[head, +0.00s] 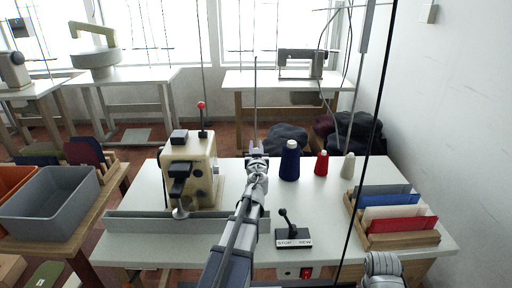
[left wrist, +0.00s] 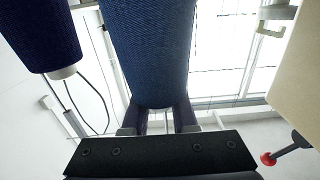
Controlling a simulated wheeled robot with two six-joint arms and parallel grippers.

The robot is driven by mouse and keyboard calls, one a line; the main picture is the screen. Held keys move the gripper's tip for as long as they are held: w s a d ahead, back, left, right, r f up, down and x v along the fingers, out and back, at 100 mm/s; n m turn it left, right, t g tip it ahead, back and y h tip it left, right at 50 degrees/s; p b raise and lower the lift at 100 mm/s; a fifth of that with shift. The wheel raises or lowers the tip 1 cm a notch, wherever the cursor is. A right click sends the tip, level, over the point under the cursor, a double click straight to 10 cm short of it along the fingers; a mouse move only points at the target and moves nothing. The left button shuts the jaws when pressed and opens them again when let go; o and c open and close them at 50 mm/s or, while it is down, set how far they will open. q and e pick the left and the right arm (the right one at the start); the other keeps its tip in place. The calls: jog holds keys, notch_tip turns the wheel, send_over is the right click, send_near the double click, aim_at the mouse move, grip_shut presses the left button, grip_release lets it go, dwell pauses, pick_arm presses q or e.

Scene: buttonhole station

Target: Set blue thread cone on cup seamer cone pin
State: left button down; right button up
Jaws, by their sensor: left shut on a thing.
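My left gripper (head: 257,158) reaches in over the middle of the white table. In the left wrist view its fingers (left wrist: 158,122) are shut on a blue thread cone (left wrist: 150,45), near the cone's narrow end. In the head view I cannot make out this held cone; my gripper and arm probably cover it. A dark navy cone (head: 290,162) stands upright just right of the gripper and also shows in the left wrist view (left wrist: 38,38). I cannot identify the cup seamer's cone pin. My right gripper is not visible, only part of my right arm.
A cream machine (head: 203,160) with a red-knobbed lever stands left of the gripper. A red cone (head: 321,164) and a cream cone (head: 348,166) stand to the right. A stop/sew lever box (head: 293,238) is in front; a wooden tray (head: 408,239) holds fabric at right.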

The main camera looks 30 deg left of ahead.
pick_arm(q)
jog(key=shift+f+b, duration=2.4)
jog(key=shift+f, duration=0.3)
jog(key=shift+f+b, duration=0.45)
jog(key=shift+f, duration=0.05)
jog(key=c, duration=0.6)
grip_release()
jog(key=shift+r, duration=0.1)
notch_tip(320, 180, up, 10)
jog(key=p, duration=1)
